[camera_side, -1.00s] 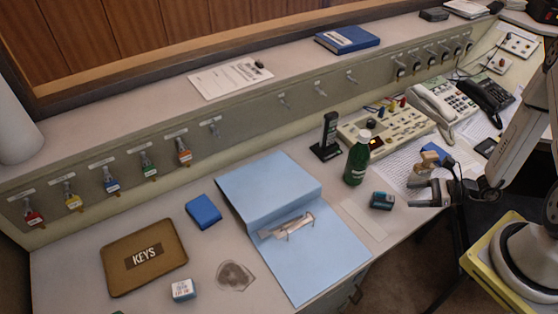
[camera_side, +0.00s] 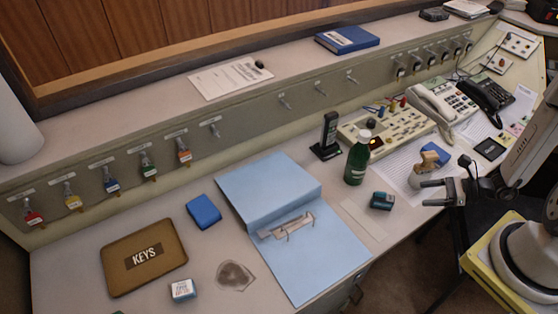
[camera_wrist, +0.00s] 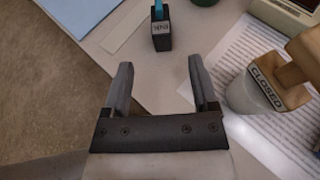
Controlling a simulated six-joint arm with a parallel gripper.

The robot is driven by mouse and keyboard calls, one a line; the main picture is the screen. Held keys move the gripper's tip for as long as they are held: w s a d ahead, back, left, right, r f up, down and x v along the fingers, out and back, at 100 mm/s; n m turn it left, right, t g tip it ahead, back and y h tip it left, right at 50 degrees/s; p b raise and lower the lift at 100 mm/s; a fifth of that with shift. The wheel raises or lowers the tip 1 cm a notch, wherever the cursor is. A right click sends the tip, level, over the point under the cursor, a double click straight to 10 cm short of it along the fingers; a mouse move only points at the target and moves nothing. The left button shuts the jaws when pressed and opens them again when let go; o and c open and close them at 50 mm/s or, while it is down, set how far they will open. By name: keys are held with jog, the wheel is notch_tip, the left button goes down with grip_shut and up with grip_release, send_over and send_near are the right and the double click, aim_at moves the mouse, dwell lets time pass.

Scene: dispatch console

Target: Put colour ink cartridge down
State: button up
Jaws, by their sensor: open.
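A small dark ink cartridge with a teal part (camera_side: 382,201) stands on the desk near its front edge, right of the blue binder. It also shows at the top of the wrist view (camera_wrist: 161,38), with a label that seems to read INK. My gripper (camera_side: 427,193) is open and empty, to the right of the cartridge and apart from it. In the wrist view my two fingers (camera_wrist: 160,70) point toward the cartridge, with a clear gap between.
A green bottle (camera_side: 357,158) stands behind the cartridge. A pale cup (camera_wrist: 246,93) with a wooden piece marked CLOSED (camera_wrist: 268,88) is close to the right finger. An open blue binder (camera_side: 320,262) covers the middle of the desk. A pale strip (camera_side: 362,219) lies beside the cartridge.

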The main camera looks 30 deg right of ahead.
jog(key=shift+w+a+r+n+g+y, duration=0.1)
jog(key=shift+a+r+n+g+y, duration=0.25)
jog(key=shift+n, duration=0.25)
jog(key=w+a+r+n+g+h, duration=0.2)
jog(key=a+r+n+h, duration=0.3)
jog(key=r+n, duration=0.4)
jog(key=w+a+r+n+g+h, duration=0.1)
jog(key=a+r+n+g+h, duration=0.3)
jog(key=n, duration=1.2)
jog(key=a+r+h, duration=0.1)
jog(key=a+r, duration=0.3)
jog(key=r, duration=0.1)
jog(key=shift+w+r+n, duration=0.25)
jog(key=shift+w+n, duration=0.15)
